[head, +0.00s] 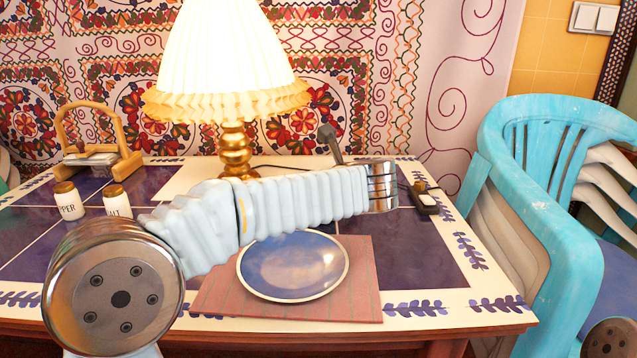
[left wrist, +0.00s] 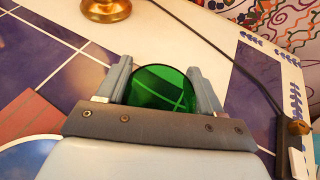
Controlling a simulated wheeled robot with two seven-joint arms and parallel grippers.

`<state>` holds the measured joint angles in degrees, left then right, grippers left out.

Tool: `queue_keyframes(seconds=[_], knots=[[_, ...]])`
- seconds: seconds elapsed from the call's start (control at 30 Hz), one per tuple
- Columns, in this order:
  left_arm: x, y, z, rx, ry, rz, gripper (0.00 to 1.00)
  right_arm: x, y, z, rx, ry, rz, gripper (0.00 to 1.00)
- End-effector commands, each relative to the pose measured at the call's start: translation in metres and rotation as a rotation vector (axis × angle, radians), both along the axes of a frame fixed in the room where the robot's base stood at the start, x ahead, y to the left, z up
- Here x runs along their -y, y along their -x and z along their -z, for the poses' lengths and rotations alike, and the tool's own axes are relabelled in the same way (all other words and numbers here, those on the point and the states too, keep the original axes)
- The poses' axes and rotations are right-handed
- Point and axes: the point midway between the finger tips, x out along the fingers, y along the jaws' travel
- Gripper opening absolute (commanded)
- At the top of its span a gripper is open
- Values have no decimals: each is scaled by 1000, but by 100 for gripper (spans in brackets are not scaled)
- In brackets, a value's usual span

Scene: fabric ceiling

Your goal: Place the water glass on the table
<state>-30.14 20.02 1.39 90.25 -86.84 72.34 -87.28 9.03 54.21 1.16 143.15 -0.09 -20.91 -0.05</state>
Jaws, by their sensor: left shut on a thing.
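A green, see-through water glass (left wrist: 165,92) sits between the fingers of my left gripper (left wrist: 159,72) in the left wrist view. The gripper is shut on it. The table's blue tiles and white border show behind and through the glass. I cannot tell whether its base touches the table (head: 432,262). In the head view my left arm reaches from the lower left across the table to the right, above the plate. My right gripper is not in view.
A blue plate (head: 292,268) lies on a pink placemat (head: 350,306). A lit lamp (head: 236,150), pepper shaker (head: 68,200), salt shaker (head: 117,202) and wooden holder (head: 128,165) stand behind. A small dark object (head: 425,198) lies at right.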

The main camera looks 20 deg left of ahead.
Motion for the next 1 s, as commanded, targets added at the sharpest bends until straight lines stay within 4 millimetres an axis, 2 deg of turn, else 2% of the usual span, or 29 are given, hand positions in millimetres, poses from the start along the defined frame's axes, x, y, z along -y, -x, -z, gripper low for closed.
queue_keyframes(seconds=[0.13,0.17,0.3,0.33,0.67,0.77,1.0], knots=[[0,0,3,-1,-1,0,33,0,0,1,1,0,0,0],[0,0,3,-1,-1,0,68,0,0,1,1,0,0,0],[0,0,3,-1,-1,0,89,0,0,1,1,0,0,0],[0,0,2,-1,-1,0,91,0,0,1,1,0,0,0],[1,1,-2,0,0,1,91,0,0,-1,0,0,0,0],[9,10,-7,3,0,4,91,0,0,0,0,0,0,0],[41,50,-28,3,0,5,91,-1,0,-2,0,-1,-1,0]])
